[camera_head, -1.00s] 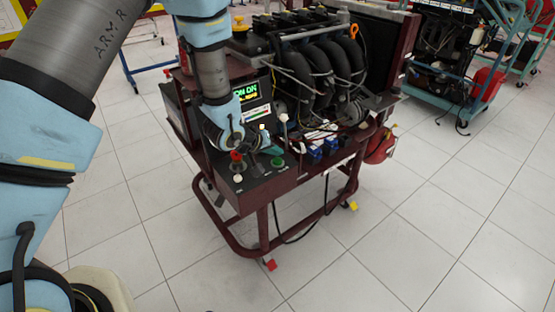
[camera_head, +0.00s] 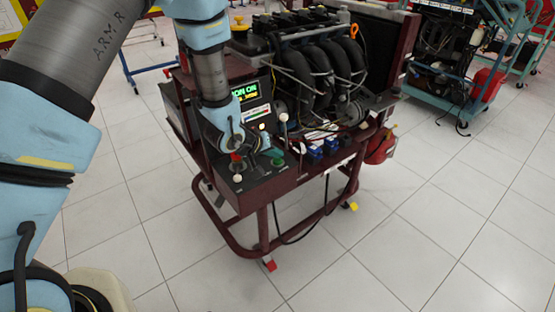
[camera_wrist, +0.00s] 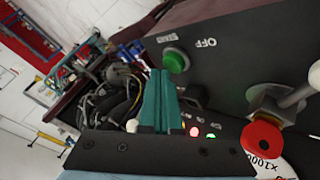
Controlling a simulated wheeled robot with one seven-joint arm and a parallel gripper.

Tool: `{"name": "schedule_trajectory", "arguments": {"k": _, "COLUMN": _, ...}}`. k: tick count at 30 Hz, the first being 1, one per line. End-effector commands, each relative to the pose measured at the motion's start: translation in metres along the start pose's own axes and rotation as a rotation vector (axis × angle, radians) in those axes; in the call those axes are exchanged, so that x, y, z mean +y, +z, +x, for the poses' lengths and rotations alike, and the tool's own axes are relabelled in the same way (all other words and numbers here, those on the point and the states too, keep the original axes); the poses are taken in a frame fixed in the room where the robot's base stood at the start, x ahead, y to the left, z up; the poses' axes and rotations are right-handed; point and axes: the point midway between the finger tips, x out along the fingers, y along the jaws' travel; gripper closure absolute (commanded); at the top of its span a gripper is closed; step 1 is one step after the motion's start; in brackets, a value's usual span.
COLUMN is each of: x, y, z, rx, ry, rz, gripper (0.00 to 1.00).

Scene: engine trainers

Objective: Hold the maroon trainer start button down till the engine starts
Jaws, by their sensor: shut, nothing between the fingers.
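The maroon trainer (camera_head: 232,202) stands in the middle of the head view, with a black control panel on its near end. Its green start button (camera_head: 278,162) is on that panel. In the wrist view the green button (camera_wrist: 175,61) sits beside the START label. My gripper (camera_wrist: 160,72) has teal fingers closed together with nothing between them. Their tips are close beside the green button in the wrist view; I cannot tell whether they touch it. In the head view my gripper (camera_head: 272,153) is low over the panel, close to the button. My wrist hides part of the panel.
A red knob (camera_wrist: 262,138) and a white-tipped lever (camera_wrist: 300,95) stand near my fingers. A lit display (camera_head: 245,92) shows green and yellow text. The engine (camera_head: 320,65) rises behind. A red extinguisher (camera_head: 381,147) hangs at the right. Floor in front is clear.

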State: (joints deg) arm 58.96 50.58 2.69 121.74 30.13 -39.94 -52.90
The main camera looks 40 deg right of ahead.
Motion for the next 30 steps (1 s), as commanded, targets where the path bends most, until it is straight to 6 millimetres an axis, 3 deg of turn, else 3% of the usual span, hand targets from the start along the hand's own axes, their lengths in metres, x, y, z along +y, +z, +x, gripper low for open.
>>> {"name": "schedule_trajectory", "arguments": {"k": 30, "x": -0.0053, "y": 0.0055, "z": 0.0071, "rx": -0.001, "ry": 0.0, "rz": 0.0, "gripper": 1.0}}
